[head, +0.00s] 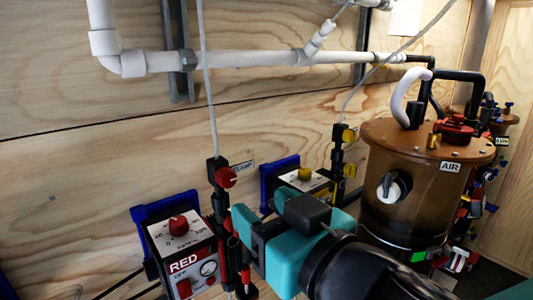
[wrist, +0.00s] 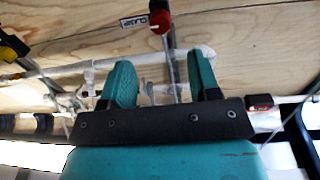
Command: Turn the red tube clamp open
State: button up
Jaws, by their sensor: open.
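The red tube clamp is a black clamp body with a round red knob (head: 226,177), on a thin pale tube in front of the plywood wall. A "CLAMP" label sits beside it. In the wrist view the red knob (wrist: 160,22) is at the top centre, beyond the fingertips. My gripper (head: 243,222) is teal and black, at the lower middle of the head view, just right of and below the knob. In the wrist view my gripper (wrist: 162,78) has its two teal fingers apart with nothing held between them. The knob is clear of both fingers.
A white control box marked RED (head: 185,255) stands below left. A second box with a yellow knob (head: 305,174) and a yellow clamp (head: 347,135) are behind my gripper. A brown AIR canister (head: 405,195) stands right. A white pipe (head: 240,61) crosses the wall above.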

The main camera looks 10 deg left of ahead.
aim_at(229, 180)
jog(key=p+x, duration=0.1)
jog(key=x, duration=0.1)
jog(key=p+x, duration=0.4)
jog(key=x, duration=0.1)
jog(key=shift+a+r, duration=0.1)
jog(key=shift+r, duration=0.15)
jog(key=shift+w+a+f+p, duration=0.25)
jog(key=shift+w+a+p, duration=0.3)
jog(key=shift+p, duration=0.1)
jog(key=c, duration=0.9)
